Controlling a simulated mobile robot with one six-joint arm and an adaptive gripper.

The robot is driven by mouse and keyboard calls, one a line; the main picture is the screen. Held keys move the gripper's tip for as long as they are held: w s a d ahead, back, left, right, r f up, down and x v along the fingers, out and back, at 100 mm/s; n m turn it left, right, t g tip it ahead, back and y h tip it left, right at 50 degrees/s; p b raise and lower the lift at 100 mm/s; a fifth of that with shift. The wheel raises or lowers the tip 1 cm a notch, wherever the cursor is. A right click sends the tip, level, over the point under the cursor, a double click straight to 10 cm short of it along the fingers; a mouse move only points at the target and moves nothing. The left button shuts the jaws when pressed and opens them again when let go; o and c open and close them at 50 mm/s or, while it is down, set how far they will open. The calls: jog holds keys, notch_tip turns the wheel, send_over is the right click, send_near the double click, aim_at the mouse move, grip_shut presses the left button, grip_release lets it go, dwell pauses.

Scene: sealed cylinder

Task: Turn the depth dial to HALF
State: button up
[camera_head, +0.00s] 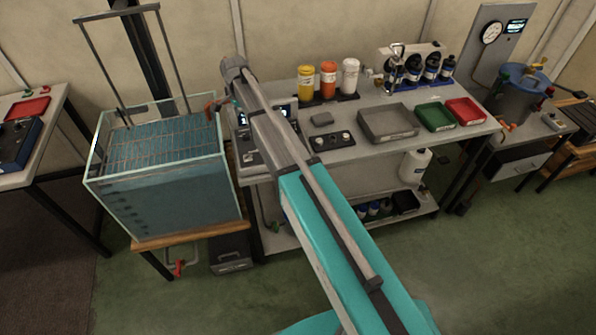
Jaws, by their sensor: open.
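I cannot make out a labelled depth dial or a HALF mark. A control box with small lit displays (284,111) stands at the left end of the bench, partly hidden behind my arm. A small panel with round knobs (335,139) lies on the bench to the right of my arm; its markings are too small to read. A glass tank (165,200) of blue liquid, with a wire rack across it, stands left of the bench. My arm crosses the middle of the view from the lower right to the tank's right side. I cannot make out my gripper's fingers.
The bench (460,131) holds yellow, orange and white bottles (328,80), a grey tray (388,123), a green tray (435,117) and a red tray (465,111). A gauge panel (497,45) and a lidded pot (520,97) stand at the right. The green floor in front is clear.

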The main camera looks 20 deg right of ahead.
jog(key=shift+r+p, duration=2.5)
jog(key=shift+r, duration=0.25)
jog(key=s+d+f+n+b, duration=0.3)
jog(key=s+d, duration=0.1)
jog(key=s, duration=0.5)
jog(key=s+d+f+n+b, duration=0.3)
jog(key=s+d+n, duration=0.1)
jog(key=s, duration=0.5)
jog(key=s+d+f+n+b, duration=0.3)
jog(key=s+d, duration=0.1)
jog(key=s, duration=0.5)
jog(key=shift+s+d+f+b, duration=0.2)
jog(key=shift+s+f+b, duration=0.1)
jog(key=shift+s+b, duration=0.1)
jog(key=shift+s+d+n, duration=0.15)
jog(key=shift+s+n, duration=0.15)
jog(key=shift+s, duration=0.25)
jog(key=shift+s+d+n, duration=0.15)
jog(key=shift+s+n, duration=0.15)
jog(key=shift+s, duration=0.25)
